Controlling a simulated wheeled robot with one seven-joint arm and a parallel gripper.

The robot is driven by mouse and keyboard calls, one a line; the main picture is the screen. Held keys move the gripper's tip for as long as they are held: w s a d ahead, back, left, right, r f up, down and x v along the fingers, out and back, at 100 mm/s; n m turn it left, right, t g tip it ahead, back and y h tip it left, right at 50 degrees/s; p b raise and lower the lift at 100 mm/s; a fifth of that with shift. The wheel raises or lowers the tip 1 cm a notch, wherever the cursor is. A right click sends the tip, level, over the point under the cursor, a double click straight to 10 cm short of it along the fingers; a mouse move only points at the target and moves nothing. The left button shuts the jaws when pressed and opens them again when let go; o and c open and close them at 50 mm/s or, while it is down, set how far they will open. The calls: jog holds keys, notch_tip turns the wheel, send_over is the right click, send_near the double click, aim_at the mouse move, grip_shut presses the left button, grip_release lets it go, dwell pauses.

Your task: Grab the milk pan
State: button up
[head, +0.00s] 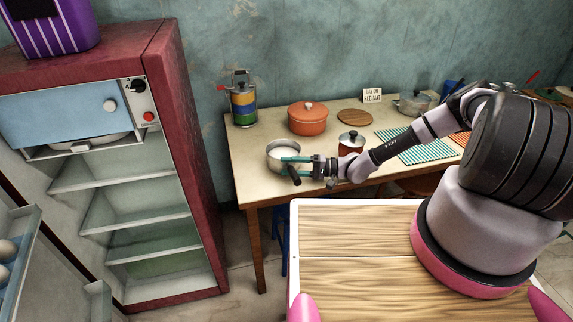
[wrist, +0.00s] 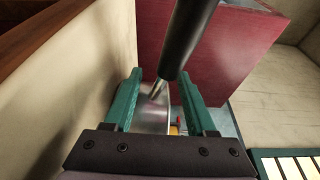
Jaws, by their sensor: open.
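The milk pan (head: 279,150) is a small metal pan with a pale inside and a dark handle (head: 295,177). It stands at the left front of the table, its handle pointing toward the front edge. My gripper (head: 287,168) reaches in from the right with teal fingers apart, beside the pan at its handle. In the wrist view the open fingers (wrist: 160,80) lie on either side of the handle's metal stem. The black handle (wrist: 188,40) crosses the upper middle, and part of the pan's side (wrist: 152,115) shows between the fingers. I cannot tell whether a finger touches it.
A striped mat (head: 415,148) lies to the right. A red open cabinet (head: 190,130) stands left of the table.

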grip_shut()
jog(key=shift+r, duration=0.1)
dwell(1.3)
